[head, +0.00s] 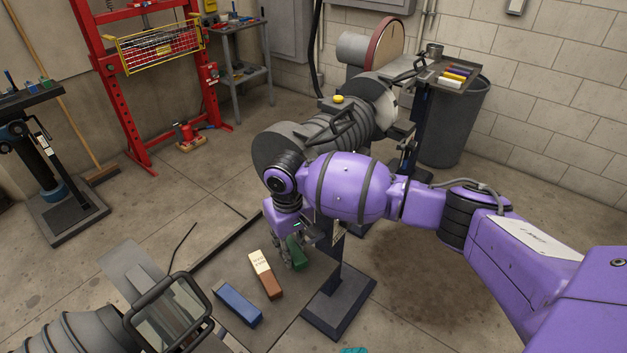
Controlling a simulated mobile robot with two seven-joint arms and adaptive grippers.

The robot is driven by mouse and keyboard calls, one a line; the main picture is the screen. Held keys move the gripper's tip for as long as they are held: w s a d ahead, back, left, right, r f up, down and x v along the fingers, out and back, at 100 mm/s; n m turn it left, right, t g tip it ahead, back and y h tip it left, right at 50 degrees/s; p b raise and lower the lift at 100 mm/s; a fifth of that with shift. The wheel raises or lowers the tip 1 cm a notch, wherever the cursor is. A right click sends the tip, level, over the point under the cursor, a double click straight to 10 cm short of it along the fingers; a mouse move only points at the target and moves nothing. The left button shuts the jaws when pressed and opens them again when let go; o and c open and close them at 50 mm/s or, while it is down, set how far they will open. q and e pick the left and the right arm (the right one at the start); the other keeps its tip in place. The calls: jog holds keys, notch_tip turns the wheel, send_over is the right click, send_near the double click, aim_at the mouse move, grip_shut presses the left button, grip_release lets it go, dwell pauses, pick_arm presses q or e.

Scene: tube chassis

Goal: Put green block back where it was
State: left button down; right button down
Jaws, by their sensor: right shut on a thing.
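The green block (297,254) is at the fingers of my right gripper (286,247), which is shut on it. My purple right arm comes in from the right and bends down to it. The block hangs beside a white-and-brown block (265,274) and a blue block (238,304) on a grey surface (281,318). I cannot tell whether the green block touches that surface. My gripper hides part of the block. My left gripper is not in view.
A dark post with a square base (338,302) stands close to the right of the blocks. A large grey ribbed machine (330,125) is behind my right arm. A tray (450,72) with coloured items is at the upper right. Open floor (170,215) lies left.

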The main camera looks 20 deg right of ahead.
aim_at(291, 246)
jog(key=shift+w+f, duration=0.1)
jog(key=shift+f, duration=0.2)
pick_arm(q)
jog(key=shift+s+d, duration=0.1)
pick_arm(e)
jog(key=c, duration=1.4)
grip_release()
jog(key=shift+r, duration=0.15)
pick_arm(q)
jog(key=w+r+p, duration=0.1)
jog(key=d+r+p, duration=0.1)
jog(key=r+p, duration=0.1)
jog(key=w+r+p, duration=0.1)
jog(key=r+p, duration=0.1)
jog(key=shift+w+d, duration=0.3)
pick_arm(e)
notch_tip(291, 246, up, 12)
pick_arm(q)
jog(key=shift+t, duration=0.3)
